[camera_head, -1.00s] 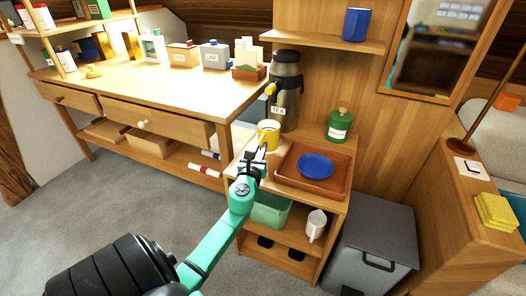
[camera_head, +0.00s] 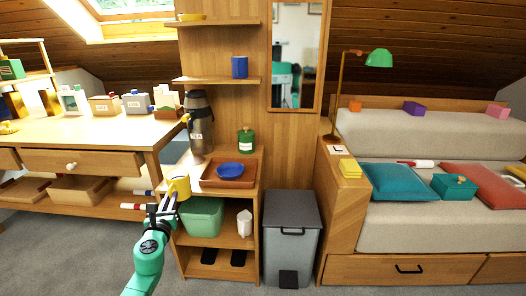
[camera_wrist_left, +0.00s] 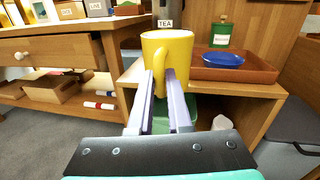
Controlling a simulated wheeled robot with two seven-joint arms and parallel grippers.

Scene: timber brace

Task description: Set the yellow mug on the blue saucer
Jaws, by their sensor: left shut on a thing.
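The yellow mug (camera_head: 180,187) is at the front left edge of the small cabinet's top in the head view. It looks upright, large and near in the left wrist view (camera_wrist_left: 168,50). My left gripper (camera_head: 170,200) is shut on the mug's handle, with its fingers (camera_wrist_left: 160,85) on the handle side. Whether the mug's base is clear of the cabinet top is hard to tell. The blue saucer (camera_head: 229,170) lies in a brown tray (camera_head: 208,183) to the right of the mug; it also shows in the left wrist view (camera_wrist_left: 222,59). My right gripper is not in view.
A tall tea flask (camera_head: 200,125) stands behind the mug, and a green jar (camera_head: 246,141) behind the tray. A green bin (camera_head: 201,217) and white jug (camera_head: 244,222) are on the shelf below. A grey bin (camera_head: 291,215) stands to the right.

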